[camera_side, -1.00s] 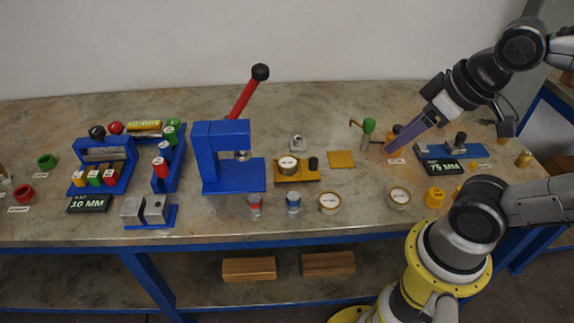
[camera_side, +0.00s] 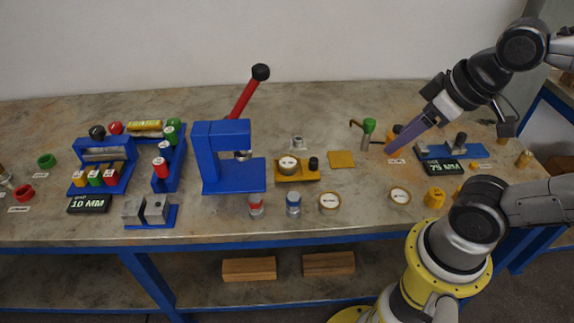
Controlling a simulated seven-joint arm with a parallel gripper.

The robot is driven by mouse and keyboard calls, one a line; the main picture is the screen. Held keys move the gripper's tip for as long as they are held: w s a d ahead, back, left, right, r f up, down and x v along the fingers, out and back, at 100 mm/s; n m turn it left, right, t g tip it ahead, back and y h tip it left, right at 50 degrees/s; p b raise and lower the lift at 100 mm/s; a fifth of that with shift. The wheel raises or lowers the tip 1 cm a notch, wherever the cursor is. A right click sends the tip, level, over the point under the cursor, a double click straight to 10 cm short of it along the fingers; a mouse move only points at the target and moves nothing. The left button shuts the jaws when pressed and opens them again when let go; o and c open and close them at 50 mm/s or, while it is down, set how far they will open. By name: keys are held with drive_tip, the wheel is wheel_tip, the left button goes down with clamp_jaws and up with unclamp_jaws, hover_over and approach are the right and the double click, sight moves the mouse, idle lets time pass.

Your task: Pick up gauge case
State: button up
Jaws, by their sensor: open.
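Several round, brass-rimmed cases with pale, labelled faces could be the gauge case; the labels are too small to read. One round case (camera_side: 330,203) lies at the front middle of the bench, and another round case (camera_side: 400,195) lies to its right. A third round case (camera_side: 288,164) sits on a yellow fixture (camera_side: 300,177). My gripper (camera_side: 391,148) is open, with its long purple fingers slanting down to the left, at the right part of the bench. It is behind the front round cases and apart from them. An orange piece (camera_side: 394,132) is partly hidden by the fingers.
A blue press (camera_side: 222,150) with a red lever stands mid-bench. A green-knobbed part (camera_side: 368,126) is just left of my gripper, and a blue fixture with a 75 MM display (camera_side: 443,167) is to its right. Two small jars (camera_side: 293,203) (camera_side: 255,205) stand at the front.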

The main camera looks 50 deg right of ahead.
drive_tip(key=o, duration=0.5)
